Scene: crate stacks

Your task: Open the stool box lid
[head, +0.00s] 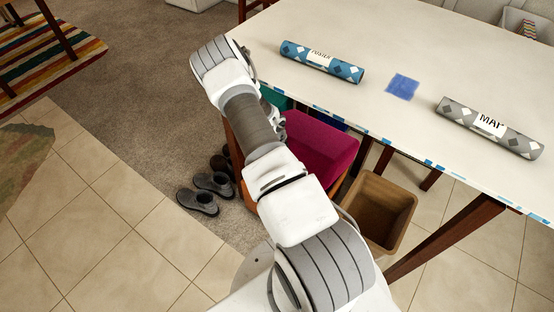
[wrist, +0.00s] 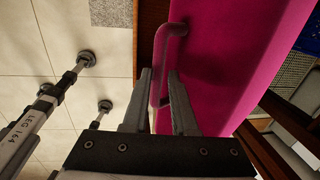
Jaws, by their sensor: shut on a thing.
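The stool box has a magenta padded lid (head: 318,150), which shows under the near edge of the table in the head view. My arm covers its left part there. In the wrist view the lid (wrist: 235,60) fills the right of the picture, with a pink bar handle (wrist: 172,45) along its left edge. My gripper (wrist: 160,85) is shut on this handle, one finger on each side of it. In the head view my arm hides the gripper and the handle. I cannot tell whether the lid is raised.
A white table (head: 420,60) stands over the box's right side, with a blue roll (head: 322,63), a grey roll (head: 490,127) and a blue cloth square (head: 403,87) on it. A brown bin (head: 385,205) stands right of the box. Dark shoes (head: 205,195) lie on the floor to the left.

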